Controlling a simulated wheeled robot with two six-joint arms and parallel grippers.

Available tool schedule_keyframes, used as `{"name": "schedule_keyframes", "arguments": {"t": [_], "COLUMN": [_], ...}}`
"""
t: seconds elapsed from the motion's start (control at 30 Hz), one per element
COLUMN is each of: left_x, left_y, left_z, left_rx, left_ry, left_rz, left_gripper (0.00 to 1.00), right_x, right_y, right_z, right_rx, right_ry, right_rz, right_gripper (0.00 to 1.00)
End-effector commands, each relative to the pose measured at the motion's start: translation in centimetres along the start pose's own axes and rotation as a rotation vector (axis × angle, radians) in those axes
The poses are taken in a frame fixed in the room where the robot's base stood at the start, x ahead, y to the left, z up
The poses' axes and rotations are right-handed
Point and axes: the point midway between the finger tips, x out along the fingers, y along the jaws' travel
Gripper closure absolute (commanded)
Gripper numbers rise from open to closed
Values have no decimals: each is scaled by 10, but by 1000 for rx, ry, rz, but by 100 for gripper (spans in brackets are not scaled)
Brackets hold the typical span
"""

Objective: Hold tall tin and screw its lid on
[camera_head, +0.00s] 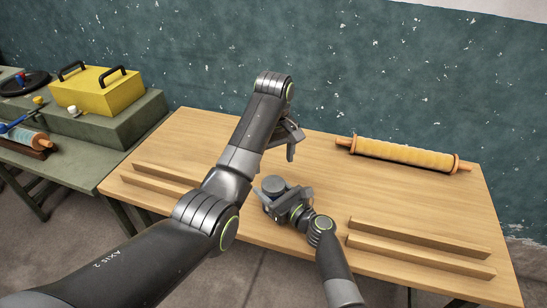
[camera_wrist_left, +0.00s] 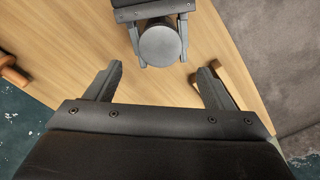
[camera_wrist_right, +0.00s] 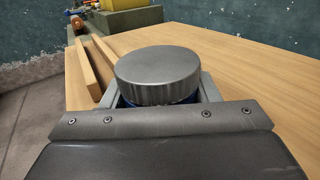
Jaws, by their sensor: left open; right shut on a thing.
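The tall tin shows only as a blue strip (camera_wrist_right: 187,101) under its lid in the right wrist view; the rest is hidden. The grey ribbed lid (camera_wrist_right: 157,72) sits on top of the tin and looks level; how far it is screwed on I cannot tell. It also shows in the head view (camera_head: 273,184) and from above in the left wrist view (camera_wrist_left: 160,45). My right gripper (camera_head: 280,201) is shut on the tin, a finger on each side below the lid. My left gripper (camera_head: 291,140) is open and empty, above the table and apart from the lid.
A yellow rolling pin (camera_head: 403,154) lies at the back right of the wooden table. Wooden rails (camera_head: 420,247) stand at its front right, with more (camera_head: 163,177) at the left. A side table holds a yellow toolbox (camera_head: 98,91). The table's right middle is clear.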

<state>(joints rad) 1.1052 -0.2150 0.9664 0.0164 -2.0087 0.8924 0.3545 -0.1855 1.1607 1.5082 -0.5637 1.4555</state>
Motion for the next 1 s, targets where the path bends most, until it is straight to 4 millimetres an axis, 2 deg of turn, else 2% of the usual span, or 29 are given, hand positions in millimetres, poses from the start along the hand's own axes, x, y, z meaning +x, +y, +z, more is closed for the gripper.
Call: {"name": "schedule_keyframes", "arguments": {"t": [0.17, 0.53, 0.7, 0.97, 1.0], "left_x": [17, 70, 79, 80, 80], "left_y": [-1, 0, 0, 0, 0], "left_z": [1, 1, 1, 1, 0], "left_rx": [0, 2, 2, 2, 2], "left_ry": [-4, -3, -1, -1, -1], "left_rz": [-3, -3, -1, -1, -1], "left_gripper": [25, 25, 25, 25, 27], "right_x": [0, 0, 0, 0, 0], "right_y": [0, 0, 0, 0, 0], "right_z": [1, 1, 1, 1, 1], "right_rx": [0, 0, 0, 0, 0], "right_ry": [-2, -2, -2, -2, -2], "right_rz": [0, 0, 0, 0, 0], "right_gripper": [100, 100, 100, 100, 100]}}
